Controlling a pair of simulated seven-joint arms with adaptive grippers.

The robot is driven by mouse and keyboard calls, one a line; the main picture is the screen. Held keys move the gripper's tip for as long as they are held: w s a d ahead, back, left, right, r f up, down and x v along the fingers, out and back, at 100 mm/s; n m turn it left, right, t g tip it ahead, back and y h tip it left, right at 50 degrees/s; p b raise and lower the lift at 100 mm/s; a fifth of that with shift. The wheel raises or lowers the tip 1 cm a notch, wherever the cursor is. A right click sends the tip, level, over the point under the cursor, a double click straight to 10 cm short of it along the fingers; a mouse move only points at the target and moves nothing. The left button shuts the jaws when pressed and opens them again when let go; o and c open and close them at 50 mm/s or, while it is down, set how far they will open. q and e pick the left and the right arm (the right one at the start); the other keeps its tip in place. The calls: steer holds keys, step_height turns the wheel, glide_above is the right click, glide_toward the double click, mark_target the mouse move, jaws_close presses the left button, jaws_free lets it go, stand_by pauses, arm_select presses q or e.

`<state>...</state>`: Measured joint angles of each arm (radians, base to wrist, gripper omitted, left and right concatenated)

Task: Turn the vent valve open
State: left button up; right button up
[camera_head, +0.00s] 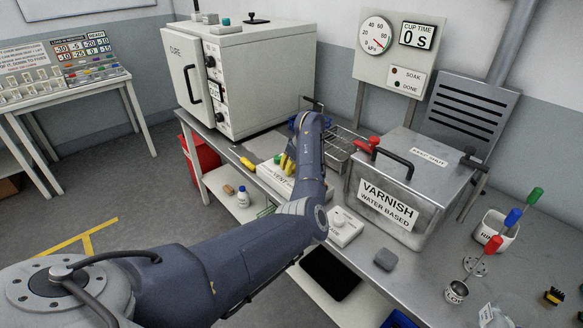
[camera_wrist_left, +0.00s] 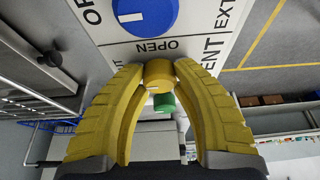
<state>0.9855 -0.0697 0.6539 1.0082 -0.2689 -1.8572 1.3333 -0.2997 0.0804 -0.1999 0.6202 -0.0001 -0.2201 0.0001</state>
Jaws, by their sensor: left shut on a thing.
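The white vent panel (camera_head: 272,181) lies on the steel bench in the head view, partly hidden by my left arm. In the left wrist view the panel (camera_wrist_left: 190,22) carries a blue knob (camera_wrist_left: 145,14) with a white mark pointing left, and the word OPEN beside it. A yellow knob (camera_wrist_left: 159,74) with a white mark sits between my left fingertips, with a green part (camera_wrist_left: 165,102) behind it. My left gripper (camera_head: 287,163) has yellow fingers, which also show in the left wrist view (camera_wrist_left: 159,78), shut on the yellow knob. My right gripper is not in view.
A grey CURE cabinet (camera_head: 258,75) stands behind the panel. A wire rack (camera_head: 343,147) and a steel varnish tank (camera_head: 412,165) stand to the right. A white box with a round knob (camera_head: 342,222) and a grey block (camera_head: 385,259) are near the bench's front edge.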

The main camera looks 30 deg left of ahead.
arm_select(q)
jaws_close()
steer(key=shift+m, duration=0.3)
steer(key=m+t, duration=0.1)
steer(key=m, duration=0.2)
steer(key=shift+m+t+h, duration=0.3)
steer(key=m+t+h, duration=0.1)
steer(key=m, duration=0.3)
steer(key=shift+m, duration=0.3)
steer(key=m+h, duration=0.2)
steer(key=m, duration=0.2)
steer(key=shift+a+t, duration=0.1)
steer(key=shift+t, duration=0.3)
steer(key=shift+r+m+h, duration=0.1)
steer(key=shift+m+h, duration=0.8)
steer(key=shift+m, duration=1.6)
